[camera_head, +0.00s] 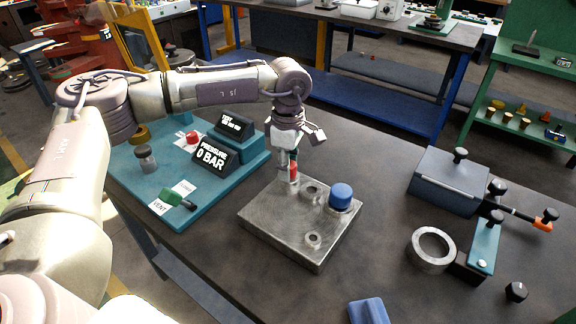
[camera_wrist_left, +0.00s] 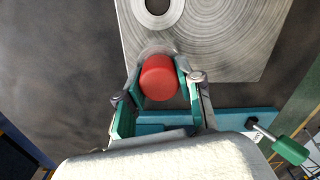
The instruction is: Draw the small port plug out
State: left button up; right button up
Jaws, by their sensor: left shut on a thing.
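The metal block (camera_head: 290,232) lies on the dark table, with open ports in its top face. A red plug (camera_head: 294,173) stands upright at the block's far left corner. It also shows in the left wrist view (camera_wrist_left: 159,78), near the block's edge. My left gripper (camera_head: 289,160) comes down from above and is shut on the red plug, with a green-lined finger on each side. The fingers hide part of the plug, and I cannot tell whether its lower end is in its port. A larger blue plug (camera_head: 341,195) sits in the block's right side. My right gripper is not in view.
A teal pressure unit (camera_head: 247,160) with a "0 BAR" display and green vent valve (camera_head: 172,198) stands left of the block. Table between is clear.

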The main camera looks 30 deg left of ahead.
pick_arm(q)
jog(key=shift+r+p, duration=1.9)
jog(key=shift+r, duration=1.25)
